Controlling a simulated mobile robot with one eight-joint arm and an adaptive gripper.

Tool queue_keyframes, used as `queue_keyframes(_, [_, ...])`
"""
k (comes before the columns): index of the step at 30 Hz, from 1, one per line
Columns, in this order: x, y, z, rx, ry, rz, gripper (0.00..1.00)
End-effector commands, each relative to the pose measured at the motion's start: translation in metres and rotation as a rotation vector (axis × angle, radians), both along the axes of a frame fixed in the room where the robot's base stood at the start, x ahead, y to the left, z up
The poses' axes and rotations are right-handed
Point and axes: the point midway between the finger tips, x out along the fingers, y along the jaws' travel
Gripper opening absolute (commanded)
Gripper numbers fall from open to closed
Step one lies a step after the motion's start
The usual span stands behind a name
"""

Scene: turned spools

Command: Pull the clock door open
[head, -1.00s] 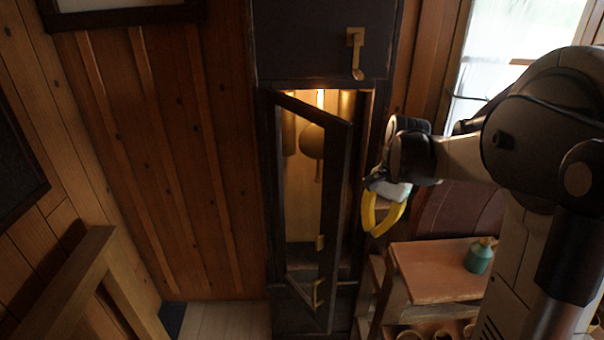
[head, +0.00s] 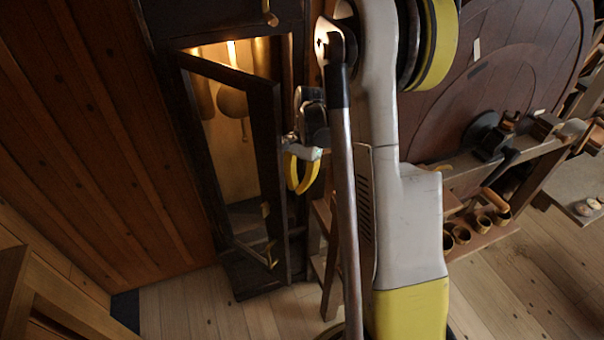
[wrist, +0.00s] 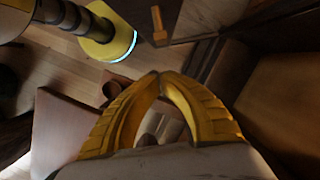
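The clock door (head: 266,150) is a dark framed door standing ajar, swung out from the lit clock case (head: 298,50). A brass handle (head: 270,258) is low on the door, and a brass handle also shows at the top of the wrist view (wrist: 158,25). My gripper (head: 299,192) is just right of the door's free edge and above the handle's height in the picture. Its yellow fingers (wrist: 160,74) meet at the tips with nothing held between them. I cannot tell whether it touches the door.
Inside the case hang a round pendulum (head: 232,102) and brass weights. A wooden workbench (head: 540,140) with tools and several small cups (head: 480,224) is at the right. A wooden frame (head: 15,290) stands at the lower left. Bare floor (head: 190,305) lies before the clock.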

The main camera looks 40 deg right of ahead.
Motion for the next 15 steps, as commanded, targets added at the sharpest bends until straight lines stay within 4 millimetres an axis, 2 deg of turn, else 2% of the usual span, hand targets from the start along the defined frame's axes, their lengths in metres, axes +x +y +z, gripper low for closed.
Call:
queue_keyframes(1, [-0.003, 0.008, 0.001, -0.001, 0.000, 0.002, 0.00])
queue_keyframes(6, [-0.007, 0.022, 0.001, -0.002, -0.001, 0.001, 0.00])
queue_keyframes(15, [-0.008, 0.025, 0.002, -0.002, -0.001, -0.001, 0.00])
